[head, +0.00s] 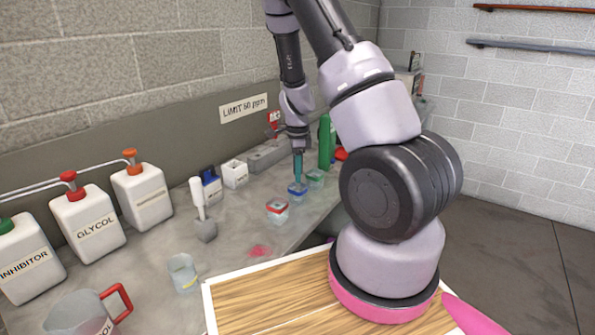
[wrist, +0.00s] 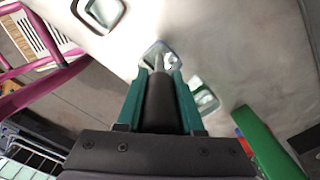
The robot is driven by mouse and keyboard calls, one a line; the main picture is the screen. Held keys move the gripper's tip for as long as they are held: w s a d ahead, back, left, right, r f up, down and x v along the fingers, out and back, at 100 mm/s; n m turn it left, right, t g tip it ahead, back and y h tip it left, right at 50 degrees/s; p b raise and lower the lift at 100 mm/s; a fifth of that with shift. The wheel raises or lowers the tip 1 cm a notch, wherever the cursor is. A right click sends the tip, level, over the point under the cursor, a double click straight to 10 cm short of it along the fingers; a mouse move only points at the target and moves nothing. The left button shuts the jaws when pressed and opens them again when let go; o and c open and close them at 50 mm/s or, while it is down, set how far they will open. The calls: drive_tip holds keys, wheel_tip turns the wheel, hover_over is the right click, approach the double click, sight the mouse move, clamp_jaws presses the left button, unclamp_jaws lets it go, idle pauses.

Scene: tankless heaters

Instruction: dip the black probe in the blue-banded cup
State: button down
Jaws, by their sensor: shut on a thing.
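My gripper (head: 297,166) is shut on the black probe (wrist: 160,102), which sits between the teal fingers and points away from the wrist camera. In the head view the fingers stand upright right over the blue-banded cup (head: 297,189), and the probe is mostly hidden by them. In the wrist view the probe's thin pale tip lines up with the opening of a clear squarish cup (wrist: 149,51). The tip appears within the rim outline, but I cannot tell how deep it is.
A green-banded cup (head: 316,177) stands close to the right, and a red-banded cup (head: 277,209) at the front left. A tall green object (head: 325,142) stands behind. White jugs (head: 88,220) and a clear beaker (head: 183,272) are at left.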

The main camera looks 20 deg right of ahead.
drive_tip(key=shift+f, duration=0.45)
drive_tip(key=shift+r, duration=0.1)
idle(1.5)
drive_tip(key=shift+r, duration=4.95)
